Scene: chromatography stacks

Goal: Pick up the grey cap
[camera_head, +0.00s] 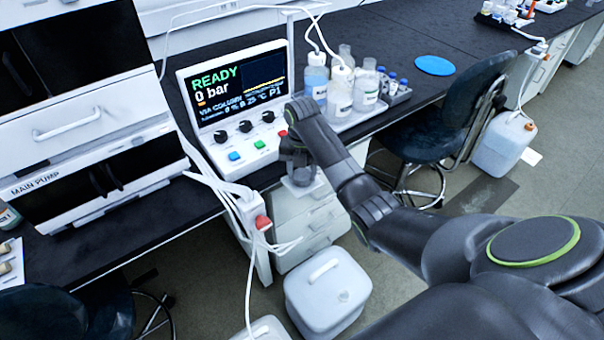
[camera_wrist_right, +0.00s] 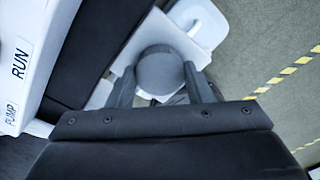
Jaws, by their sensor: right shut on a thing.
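In the right wrist view, the grey cap (camera_wrist_right: 160,72) is round with a smooth grey top. It sits between the two dark fingers of my right gripper (camera_wrist_right: 159,88), which is shut on it. In the head view, my right gripper (camera_head: 299,168) points down in front of the control panel, near the bench's front edge. A pale square piece (camera_head: 304,188) shows just below it. In the head view I cannot make out the cap clearly behind the fingers. My left gripper is not in view.
The control panel (camera_head: 236,95) reads READY and 0 bar. Bottles (camera_head: 340,92) stand on a tray to its right. A blue disc (camera_head: 434,65) lies farther right on the bench. A lidded white container (camera_head: 325,290) is on the floor below. A dark chair (camera_head: 470,105) stands at right.

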